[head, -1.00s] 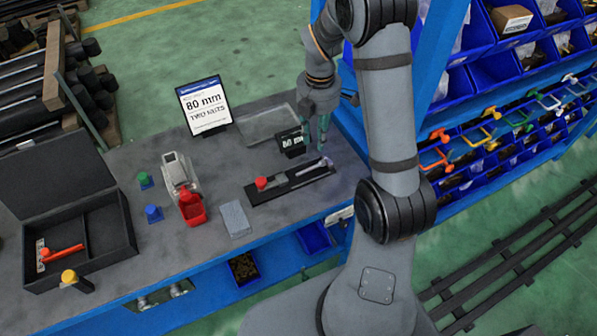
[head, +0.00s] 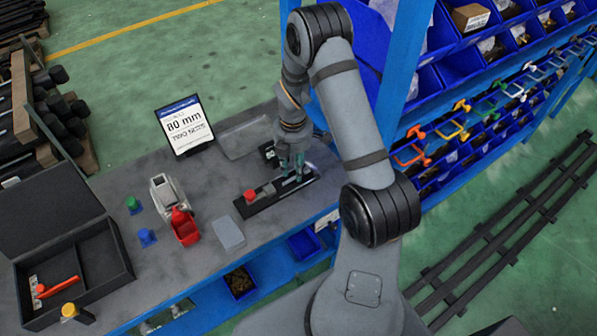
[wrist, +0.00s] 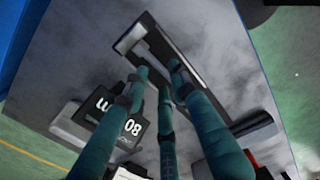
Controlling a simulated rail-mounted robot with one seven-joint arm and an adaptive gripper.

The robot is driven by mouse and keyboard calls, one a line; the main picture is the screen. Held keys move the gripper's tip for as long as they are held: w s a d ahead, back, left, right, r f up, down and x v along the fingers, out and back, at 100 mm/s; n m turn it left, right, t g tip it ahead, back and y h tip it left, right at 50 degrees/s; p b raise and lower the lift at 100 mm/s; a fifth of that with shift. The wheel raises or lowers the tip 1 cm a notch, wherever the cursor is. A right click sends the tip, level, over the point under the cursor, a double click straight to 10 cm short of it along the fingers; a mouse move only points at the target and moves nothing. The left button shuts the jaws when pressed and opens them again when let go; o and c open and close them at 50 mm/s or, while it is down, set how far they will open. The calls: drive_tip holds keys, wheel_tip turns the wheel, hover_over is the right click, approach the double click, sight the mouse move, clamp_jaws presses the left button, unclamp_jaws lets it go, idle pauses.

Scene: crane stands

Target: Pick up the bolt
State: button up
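My gripper (head: 292,166) has teal fingers pointing down over the right end of a narrow black tray (head: 246,212). In the wrist view its fingertips (wrist: 158,74) are spread apart, with no object clearly between them. A silver-grey metal piece (wrist: 132,38) lies at one end of the tray (wrist: 192,62), beyond the fingertips. I cannot tell for sure whether this piece is the bolt. A red-ended piece (head: 250,196) lies at the tray's left end. The fingers partly hide the metal piece in the head view.
An 80 mm sign (head: 186,126) stands behind the tray; a small black 80 sign (wrist: 122,122) stands near the fingers. Blue bin racks (head: 440,130) rise close on the right.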

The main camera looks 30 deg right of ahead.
drive_tip(key=shift+f, duration=0.65)
drive_tip(key=shift+a, duration=0.1)
drive_tip(key=shift+c, duration=0.2)
clamp_jaws()
